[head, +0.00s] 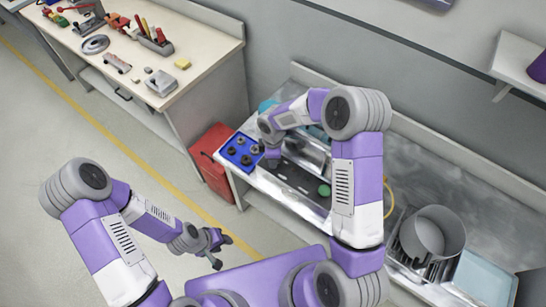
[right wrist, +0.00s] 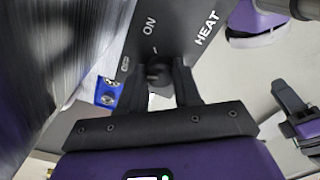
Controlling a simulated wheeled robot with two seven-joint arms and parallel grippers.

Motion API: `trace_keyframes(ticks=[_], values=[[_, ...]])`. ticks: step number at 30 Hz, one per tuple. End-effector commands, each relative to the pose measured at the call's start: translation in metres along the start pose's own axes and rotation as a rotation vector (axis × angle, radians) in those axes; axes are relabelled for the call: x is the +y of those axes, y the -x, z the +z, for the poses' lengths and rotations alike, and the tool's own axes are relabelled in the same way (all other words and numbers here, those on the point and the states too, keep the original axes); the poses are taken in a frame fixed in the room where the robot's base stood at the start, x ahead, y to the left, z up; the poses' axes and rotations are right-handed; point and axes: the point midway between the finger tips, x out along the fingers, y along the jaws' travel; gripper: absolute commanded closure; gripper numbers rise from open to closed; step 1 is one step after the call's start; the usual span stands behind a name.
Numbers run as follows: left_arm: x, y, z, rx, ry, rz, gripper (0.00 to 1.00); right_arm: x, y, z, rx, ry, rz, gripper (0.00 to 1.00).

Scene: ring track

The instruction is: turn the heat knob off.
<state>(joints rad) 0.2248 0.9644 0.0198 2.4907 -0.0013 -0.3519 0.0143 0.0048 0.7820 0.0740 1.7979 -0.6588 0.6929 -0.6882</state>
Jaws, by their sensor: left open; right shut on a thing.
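The heat knob (right wrist: 157,68) is a dark round knob on a black panel (right wrist: 175,30) lettered ON and HEAT in the right wrist view. A small framed label (right wrist: 124,64) is left of it, too small to read surely. My right gripper (right wrist: 158,84) is shut on the knob, one finger on each side. The knob's pointing direction is hidden. In the head view the right forearm covers the knob. My left gripper (head: 222,252) is open and empty over the floor; it also shows at the right wrist view's right edge (right wrist: 296,108).
A blue tray (head: 229,147) with several dark round pieces is at the bench's left end, beside my right gripper. A red box (head: 211,150) stands on the floor there. A large grey pot (head: 430,238) is on the bench's right. A cluttered workbench (head: 205,50) is at upper left.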

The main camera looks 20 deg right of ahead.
Motion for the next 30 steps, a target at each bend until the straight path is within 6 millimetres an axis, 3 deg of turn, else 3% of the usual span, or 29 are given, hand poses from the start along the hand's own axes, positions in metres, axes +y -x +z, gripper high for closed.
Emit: trace_keyframes(ticks=[13,14,18,30], values=[[0.0000,0.0001,0.0000,0.000,0.000,0.000,0.57,0.0001,0.0000,-0.0002,0.000,0.014,0.001,0.98],[0.0000,0.0001,0.0000,0.000,0.000,0.000,0.57,0.0001,0.0000,-0.0002,0.000,0.014,0.001,0.66],[0.0000,0.0001,0.0000,0.000,0.000,0.000,0.57,0.0000,0.0000,-0.0002,0.000,0.013,0.000,0.44],[0.0004,0.0010,0.0001,0.000,0.000,0.000,0.57,0.0007,0.0093,-0.0003,0.001,0.011,0.003,0.42]])
